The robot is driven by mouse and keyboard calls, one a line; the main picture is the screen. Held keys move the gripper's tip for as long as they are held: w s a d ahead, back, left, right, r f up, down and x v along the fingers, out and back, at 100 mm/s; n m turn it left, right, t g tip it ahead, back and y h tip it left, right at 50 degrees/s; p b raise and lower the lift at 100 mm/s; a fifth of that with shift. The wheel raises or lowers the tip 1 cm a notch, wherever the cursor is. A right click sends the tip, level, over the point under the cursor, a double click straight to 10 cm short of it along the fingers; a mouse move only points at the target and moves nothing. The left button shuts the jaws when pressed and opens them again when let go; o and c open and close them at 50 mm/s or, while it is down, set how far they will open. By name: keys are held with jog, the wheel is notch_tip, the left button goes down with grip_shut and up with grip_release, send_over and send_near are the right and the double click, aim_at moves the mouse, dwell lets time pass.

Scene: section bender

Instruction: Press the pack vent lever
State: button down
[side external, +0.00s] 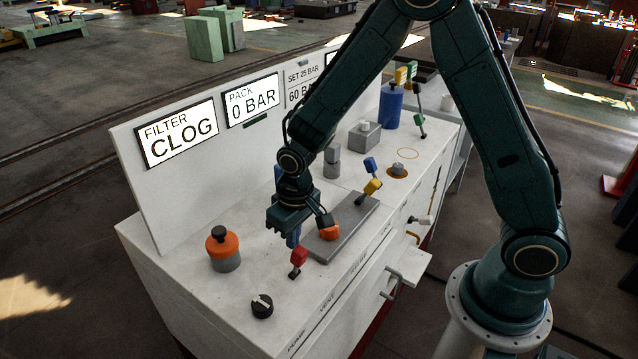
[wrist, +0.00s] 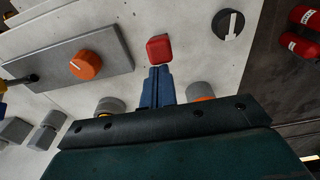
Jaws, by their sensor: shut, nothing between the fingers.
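A red-capped lever (side external: 298,257) stands near the front edge of the white bench, close to a printed front-edge label that seems to read VENT. Its red cap (wrist: 159,48) also shows in the wrist view, straight ahead of the fingertips. My gripper (side external: 293,241) points down just behind the lever, its blue fingers shut and empty. In the wrist view the fingertips (wrist: 159,70) are very near the cap; I cannot tell whether they touch. The pack display (side external: 252,101) reads 0 BAR.
A black knob (side external: 262,306) and an orange-topped grey cylinder (side external: 223,246) stand to the left. A grey plate (side external: 343,228) with an orange knob (side external: 329,231) is close on the right. Yellow and blue levers (side external: 371,186) stand beyond. The filter display (side external: 178,134) reads CLOG.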

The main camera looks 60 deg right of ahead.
jog(key=s, duration=0.2)
jog(key=shift+s+f, duration=0.1)
jog(key=shift+s, duration=0.2)
jog(key=shift+s+f, duration=0.2)
jog(key=shift+s, duration=0.3)
jog(key=shift+s+f, duration=0.2)
jog(key=shift+s, duration=0.3)
jog(key=shift+a, duration=0.1)
jog(key=shift+w, duration=0.1)
jog(key=w+r, duration=0.3)
jog(key=w, duration=0.3)
jog(key=s+r, duration=0.6)
jog(key=s, duration=0.2)
jog(key=shift+r+t, duration=0.3)
jog(key=shift+r, duration=0.1)
